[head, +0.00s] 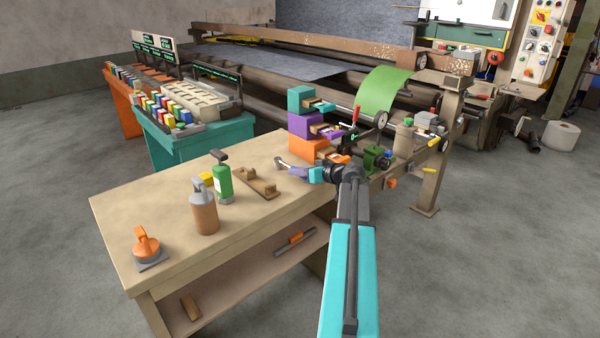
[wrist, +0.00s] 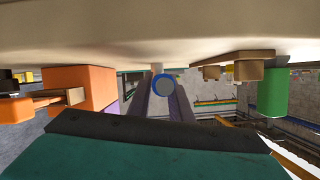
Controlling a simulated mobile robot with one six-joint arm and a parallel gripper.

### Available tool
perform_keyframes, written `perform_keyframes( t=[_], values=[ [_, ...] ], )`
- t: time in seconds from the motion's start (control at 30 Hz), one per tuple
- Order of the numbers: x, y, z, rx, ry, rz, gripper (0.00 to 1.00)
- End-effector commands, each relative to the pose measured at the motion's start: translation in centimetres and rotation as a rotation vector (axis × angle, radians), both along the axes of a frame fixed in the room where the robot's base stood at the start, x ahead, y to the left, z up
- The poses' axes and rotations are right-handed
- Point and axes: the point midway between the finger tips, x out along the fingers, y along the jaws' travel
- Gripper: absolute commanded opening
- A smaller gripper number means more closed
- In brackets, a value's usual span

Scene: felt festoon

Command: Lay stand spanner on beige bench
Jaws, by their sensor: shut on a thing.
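The beige bench (head: 250,222) runs from the left front to the middle in the head view, and its pale top (wrist: 110,28) fills the upper edge of the wrist view. My gripper (head: 299,172) is over the bench's right end, its purple fingers shut on the stand spanner. The spanner's grey curved head (head: 281,163) sticks out to the left of the fingers. In the wrist view a round blue end (wrist: 163,85) shows between the fingers. The fingers and arm hide much of the spanner. I cannot tell whether it touches the bench top.
On the bench stand a wooden block tool (head: 258,184), a green bottle (head: 222,182), a brown bottle (head: 204,212) and an orange tool (head: 146,244). Stacked orange (head: 303,150), purple and teal bins stand behind my gripper. The bench's front right top is clear.

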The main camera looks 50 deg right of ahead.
Motion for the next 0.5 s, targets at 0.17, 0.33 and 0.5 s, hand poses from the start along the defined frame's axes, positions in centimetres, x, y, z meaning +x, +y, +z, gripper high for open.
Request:
perform_keyframes(
  t=[0.17,0.33,0.5],
  values=[
    [-0.07,0.07,-0.87,-0.001,0.011,0.003,0.00],
    [-0.06,0.09,-1.15,-0.001,0.012,0.003,0.00],
    [-0.04,0.09,-1.17,0.000,0.013,0.004,0.27]
  ],
)
